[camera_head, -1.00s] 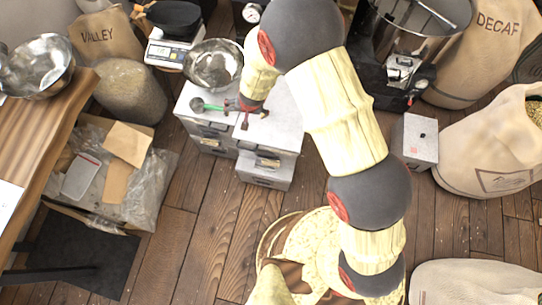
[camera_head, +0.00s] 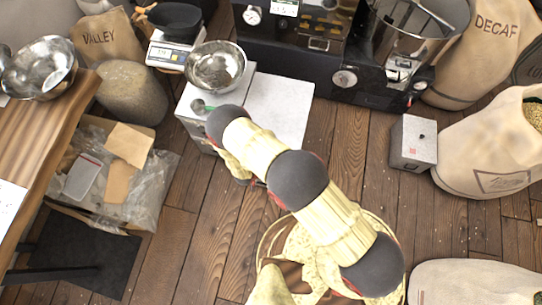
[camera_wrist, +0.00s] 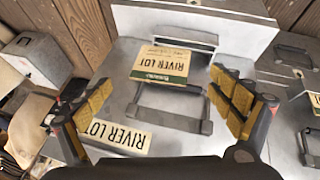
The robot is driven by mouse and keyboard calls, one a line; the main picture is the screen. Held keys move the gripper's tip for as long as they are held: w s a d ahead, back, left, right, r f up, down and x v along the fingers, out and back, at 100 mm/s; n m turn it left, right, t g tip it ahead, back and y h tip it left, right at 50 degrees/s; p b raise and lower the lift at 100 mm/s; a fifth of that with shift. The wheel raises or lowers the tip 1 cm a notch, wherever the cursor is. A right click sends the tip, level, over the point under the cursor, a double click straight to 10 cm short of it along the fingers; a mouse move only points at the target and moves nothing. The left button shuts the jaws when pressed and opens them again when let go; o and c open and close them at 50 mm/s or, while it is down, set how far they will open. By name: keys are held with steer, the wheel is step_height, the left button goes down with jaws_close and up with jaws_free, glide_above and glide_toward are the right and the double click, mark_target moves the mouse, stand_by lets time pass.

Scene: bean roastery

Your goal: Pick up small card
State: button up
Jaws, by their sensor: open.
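In the wrist view, a small cream card (camera_wrist: 160,63) with "RIVER LOT" and a green band sits against a grey drawer front, just above its bar handle (camera_wrist: 168,117). A second cream "RIVER LOT" label (camera_wrist: 118,136) is below and left of the handle. My gripper (camera_wrist: 160,86) is open, its yellow-padded fingers on either side of the card and handle with nothing between them in contact. In the head view, my arm covers the front of the grey drawer cabinet (camera_head: 275,100); the card and most of my gripper are hidden there.
A black roaster (camera_head: 345,60) stands behind. A grey box (camera_head: 413,142) and sacks are at right. A carton (camera_head: 125,185) is at left.

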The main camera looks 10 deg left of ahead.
steer(key=b+x, duration=0.2)
steer(key=x, duration=0.4)
steer(key=shift+a, duration=0.15)
steer(key=shift+c, duration=1.2)
steer(key=c, duration=0.4)
steer(key=shift+c, duration=0.8)
steer(key=shift+r, duration=0.1)
